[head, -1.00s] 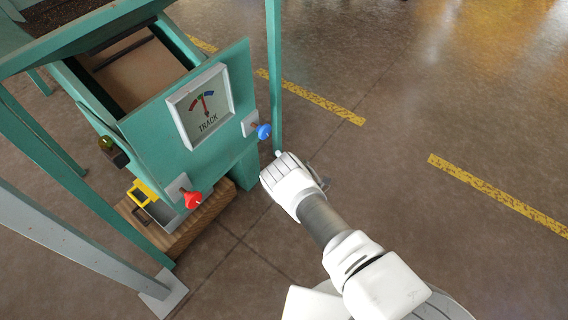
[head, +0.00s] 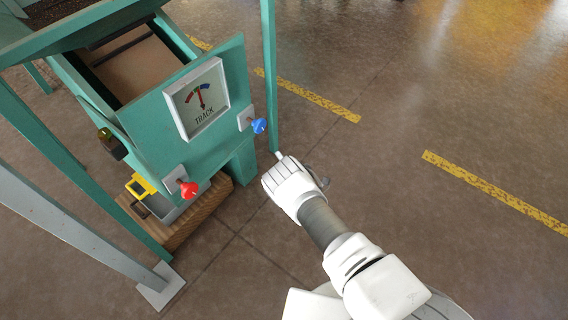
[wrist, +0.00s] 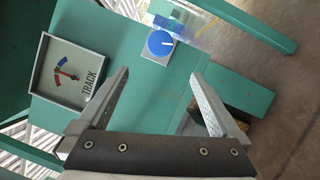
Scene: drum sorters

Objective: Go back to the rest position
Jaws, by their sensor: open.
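My gripper (head: 279,155) is in front of the green machine, at its right side, and my arm reaches up from the lower right. In the wrist view my gripper (wrist: 160,76) has its two fingers spread wide with nothing between them. The blue knob (head: 259,126) is on the machine's front, just above and left of the gripper in the head view. In the wrist view the blue knob (wrist: 160,43) lies beyond the fingertips, apart from them. The red knob (head: 188,188) is at the lower left of the front panel.
The green machine (head: 150,140) carries a dial marked TRACK (head: 197,98). A yellow item (head: 140,186) and a wooden base (head: 203,208) are under it. A green post (head: 270,70) stands close behind the gripper. The floor to the right is open, with yellow dashed lines (head: 495,192).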

